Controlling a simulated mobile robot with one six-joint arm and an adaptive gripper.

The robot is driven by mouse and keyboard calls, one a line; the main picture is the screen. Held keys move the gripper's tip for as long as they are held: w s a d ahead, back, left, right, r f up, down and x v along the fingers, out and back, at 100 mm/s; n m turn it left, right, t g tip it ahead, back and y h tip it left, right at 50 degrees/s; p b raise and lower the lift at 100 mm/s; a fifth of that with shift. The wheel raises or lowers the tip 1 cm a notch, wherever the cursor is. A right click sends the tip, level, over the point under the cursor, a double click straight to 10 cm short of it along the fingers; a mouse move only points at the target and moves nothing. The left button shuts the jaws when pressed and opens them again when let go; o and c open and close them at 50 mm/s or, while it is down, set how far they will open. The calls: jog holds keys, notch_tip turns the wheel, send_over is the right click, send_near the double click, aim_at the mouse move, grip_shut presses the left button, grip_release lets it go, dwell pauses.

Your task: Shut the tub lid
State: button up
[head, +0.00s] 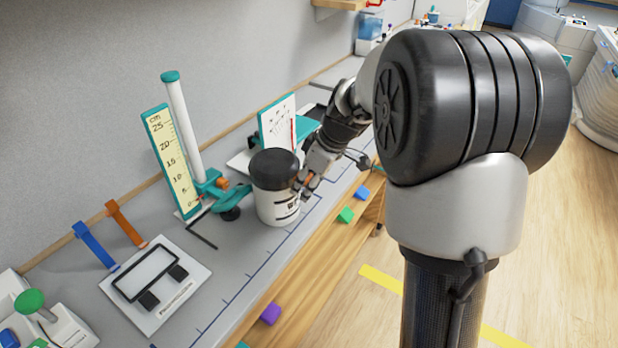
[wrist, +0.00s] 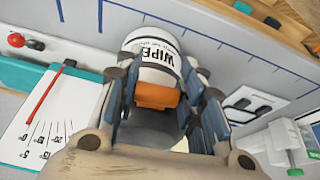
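A white tub (head: 277,207) with a black top (head: 274,168) stands upright on the grey bench. Whether the lid is fully shut cannot be told. In the wrist view the white tub (wrist: 152,45) shows upside down, with "WIPE" legible on its label. My gripper (head: 301,187) is at the right side of the tub, close to its upper body. In the wrist view my gripper (wrist: 160,75) has its fingers apart, one to each side of the tub's near end. An orange piece (wrist: 157,95) shows between them. Contact with the tub cannot be told.
A ruler stand (head: 170,155) with a white column and teal base stands left of the tub. A white chart card (head: 278,124) stands behind it. A white framed plate (head: 155,285) lies front left.

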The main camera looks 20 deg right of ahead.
jog(key=shift+o, duration=0.6)
jog(key=shift+w, duration=0.2)
jog(key=shift+o, duration=1.1)
jog(key=shift+d+r, duration=0.1)
jog(key=shift+r, duration=0.15)
jog(key=v, duration=1.2)
jog(key=s+a+r+m+h, duration=0.1)
jog(key=s+a+m, duration=0.1)
jog(key=s+a, duration=0.3)
jog(key=s+a+r+m, duration=0.1)
jog(key=s+a+m, duration=0.15)
jog(key=s, duration=0.45)
jog(key=s+a+f+m, duration=0.1)
jog(key=s+f+m, duration=0.1)
jog(key=s, duration=0.5)
jog(key=s+a+f+m+t+h, duration=0.1)
jog(key=s+a+f, duration=0.1)
jog(key=s, duration=0.5)
jog(key=shift+f+m+h, duration=0.3)
jog(key=shift+f+m, duration=0.05)
jog(key=shift+f, duration=0.4)
